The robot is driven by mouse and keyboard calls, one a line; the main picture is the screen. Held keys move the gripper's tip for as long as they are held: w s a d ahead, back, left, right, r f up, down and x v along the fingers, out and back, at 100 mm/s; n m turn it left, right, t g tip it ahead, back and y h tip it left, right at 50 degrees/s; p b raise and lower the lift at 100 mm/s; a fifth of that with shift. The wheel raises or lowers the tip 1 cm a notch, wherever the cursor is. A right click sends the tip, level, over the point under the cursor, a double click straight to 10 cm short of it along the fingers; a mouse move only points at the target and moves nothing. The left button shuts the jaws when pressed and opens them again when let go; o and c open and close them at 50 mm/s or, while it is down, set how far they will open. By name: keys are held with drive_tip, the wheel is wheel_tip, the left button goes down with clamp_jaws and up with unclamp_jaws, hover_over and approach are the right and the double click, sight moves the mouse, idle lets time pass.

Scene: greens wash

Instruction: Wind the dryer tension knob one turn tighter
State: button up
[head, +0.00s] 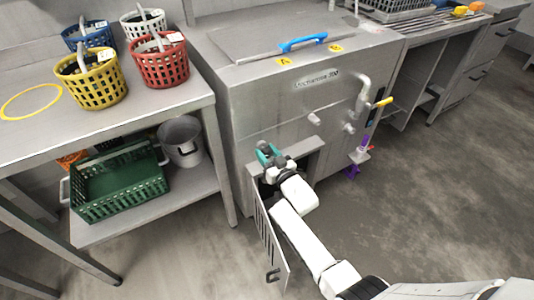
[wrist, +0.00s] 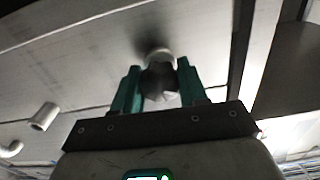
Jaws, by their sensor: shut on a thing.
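In the wrist view my gripper (wrist: 158,88) is shut on the dryer tension knob (wrist: 161,82), a dark, blurred shape between the two fingers. A pale round stub shows just beyond it.
The hatch door (head: 268,240) hangs open beside my arm. A table (head: 190,105) at left holds several coloured baskets, with a green crate (head: 120,185) and metal pot (head: 181,140) below. Pipes and a purple-handled tool (head: 360,155) are on the machine's right. Floor at right is clear.

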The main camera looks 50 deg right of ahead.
drive_tip(key=shift+f, duration=0.2)
drive_tip(key=o, duration=1.1)
drive_tip(key=shift+r, duration=0.15)
drive_tip(key=shift+c, duration=0.2)
drive_tip(key=p+v, duration=0.2)
drive_tip(key=v, duration=0.8)
drive_tip(key=shift+s, duration=0.4)
drive_tip(key=shift+a, duration=0.1)
